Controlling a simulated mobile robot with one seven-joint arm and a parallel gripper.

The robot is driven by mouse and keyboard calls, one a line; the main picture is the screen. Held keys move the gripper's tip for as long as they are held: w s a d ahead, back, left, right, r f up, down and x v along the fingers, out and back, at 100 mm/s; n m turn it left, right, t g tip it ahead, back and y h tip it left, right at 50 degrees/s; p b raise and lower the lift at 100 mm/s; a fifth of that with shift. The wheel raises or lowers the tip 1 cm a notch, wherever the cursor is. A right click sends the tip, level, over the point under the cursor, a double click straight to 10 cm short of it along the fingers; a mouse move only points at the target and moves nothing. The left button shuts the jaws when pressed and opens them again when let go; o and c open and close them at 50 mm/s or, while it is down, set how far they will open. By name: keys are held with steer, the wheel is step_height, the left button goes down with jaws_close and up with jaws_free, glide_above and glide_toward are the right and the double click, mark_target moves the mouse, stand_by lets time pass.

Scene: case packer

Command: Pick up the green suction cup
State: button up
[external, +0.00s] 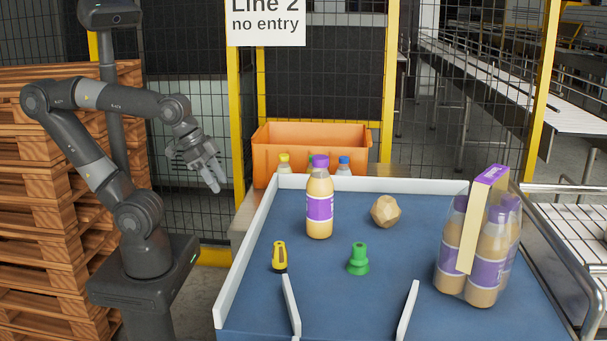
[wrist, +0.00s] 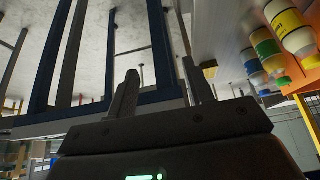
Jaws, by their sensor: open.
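The green suction cup (external: 358,259) stands upright on the blue table (external: 330,290), near the front middle, with its wide base down. My gripper (external: 218,184) is raised left of the table, beyond its white rim, well apart from the cup. In the wrist view my gripper (wrist: 158,90) shows two separated fingers with nothing between them. It is open and empty. The green suction cup does not show in the wrist view.
A purple-labelled bottle (external: 319,208), a brown lump (external: 385,211) and a bottle pack (external: 482,250) stand around. White guides (external: 408,310) flank the front. An orange crate (external: 310,140) is behind.

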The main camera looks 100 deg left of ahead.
step_height(320, 180, up, 16)
steer(key=w+d+r+m, duration=0.3)
steer(key=w+m, duration=0.2)
steer(key=w, duration=0.1)
steer(key=w+d+r+m, duration=0.3)
steer(key=w+m, duration=0.2)
steer(key=w, duration=0.1)
steer(key=m+g, duration=0.1)
steer(key=m, duration=2.3)
glide_above(359, 246)
steer(key=s, duration=0.4)
step_height(359, 246, down, 5)
steer(key=shift+y, duration=0.3)
steer(key=f, duration=0.3)
steer(key=w+f, duration=0.1)
steer(key=f, duration=0.6)
steer(key=shift+w, duration=0.3)
steer(key=shift+w+x, duration=0.1)
steer(key=shift+x, duration=1.25)
steer(key=shift+w+x, duration=0.15)
steer(key=shift+x, duration=1.2)
steer(key=shift+d+r, duration=0.1)
